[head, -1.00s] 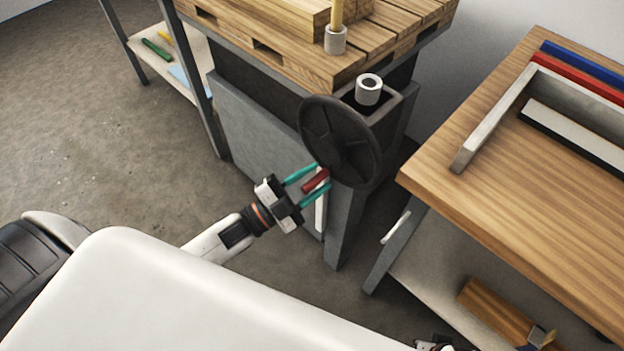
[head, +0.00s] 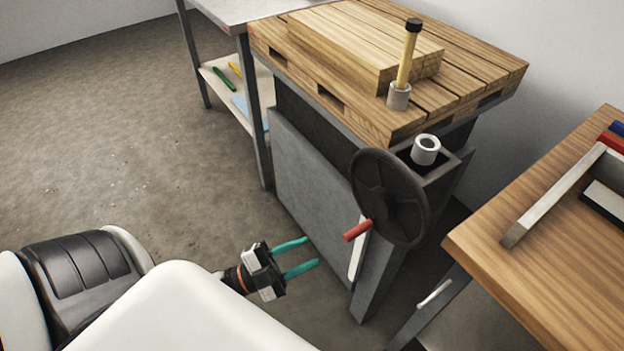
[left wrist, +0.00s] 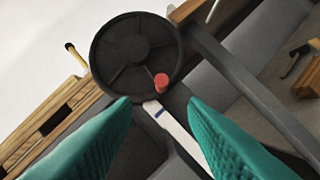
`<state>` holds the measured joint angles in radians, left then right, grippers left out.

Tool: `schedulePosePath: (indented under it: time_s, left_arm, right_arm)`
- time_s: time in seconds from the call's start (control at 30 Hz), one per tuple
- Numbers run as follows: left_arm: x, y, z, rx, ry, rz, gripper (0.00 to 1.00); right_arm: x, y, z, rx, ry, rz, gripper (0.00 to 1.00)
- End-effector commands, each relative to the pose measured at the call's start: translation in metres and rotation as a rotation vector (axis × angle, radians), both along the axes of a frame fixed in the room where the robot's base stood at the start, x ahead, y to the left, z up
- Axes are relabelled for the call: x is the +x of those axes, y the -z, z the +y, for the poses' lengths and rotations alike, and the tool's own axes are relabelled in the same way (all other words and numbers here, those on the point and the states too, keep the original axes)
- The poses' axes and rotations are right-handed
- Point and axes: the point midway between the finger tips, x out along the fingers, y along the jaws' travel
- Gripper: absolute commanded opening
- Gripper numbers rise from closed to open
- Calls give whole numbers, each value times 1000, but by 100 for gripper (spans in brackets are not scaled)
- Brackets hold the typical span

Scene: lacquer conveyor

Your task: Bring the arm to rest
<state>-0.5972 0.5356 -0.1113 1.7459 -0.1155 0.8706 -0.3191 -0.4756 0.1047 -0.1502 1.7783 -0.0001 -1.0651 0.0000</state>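My left gripper (head: 305,256) is open and empty, with teal fingers. It hangs in the air to the lower left of a black handwheel (head: 372,190) and is apart from it. The handwheel has a red handle (head: 357,230) at its lower left. In the left wrist view the wheel (left wrist: 125,45) and the red handle (left wrist: 161,82) lie beyond the two spread fingers (left wrist: 160,125). My right gripper does not show in either current view.
The wheel is on a grey stand (head: 310,190) under a slatted wooden top (head: 480,75) holding stacked boards (head: 340,40) and a yellow-handled tool in a cup (head: 399,95). A wooden table (head: 560,260) stands to the right. Floor (head: 130,150) at left is clear.

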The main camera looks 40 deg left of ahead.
Motion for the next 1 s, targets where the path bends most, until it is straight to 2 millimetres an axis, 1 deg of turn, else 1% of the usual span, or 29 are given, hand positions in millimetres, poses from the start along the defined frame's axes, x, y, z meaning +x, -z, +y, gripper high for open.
schedulePosePath:
  time_s: [0.5, 0.57, 0.63, 0.67, 0.77, 0.87, 0.93, 1.0]
  left_arm:
    - [0, 0, 0, 0, -1, 2, 40]
    - [2, 3, 0, 0, -11, 16, 40]
    - [9, 11, 0, -2, -43, 65, 40]
    - [13, 17, 1, -2, -64, 98, 40]
    - [28, 46, 3, -6, -165, 264, 40]
    - [40, 85, 7, -20, -292, 487, 40]
    - [41, 114, 8, -35, -378, 652, 40]
    - [35, 142, 8, -52, -459, 821, 40]
  right_arm:
    - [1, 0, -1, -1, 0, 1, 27]
    - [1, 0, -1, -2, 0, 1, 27]
    - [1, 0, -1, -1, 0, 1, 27]
    - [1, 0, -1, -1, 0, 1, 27]
    - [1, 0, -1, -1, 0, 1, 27]
    - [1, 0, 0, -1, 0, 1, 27]
    - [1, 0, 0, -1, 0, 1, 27]
    - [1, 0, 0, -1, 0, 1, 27]
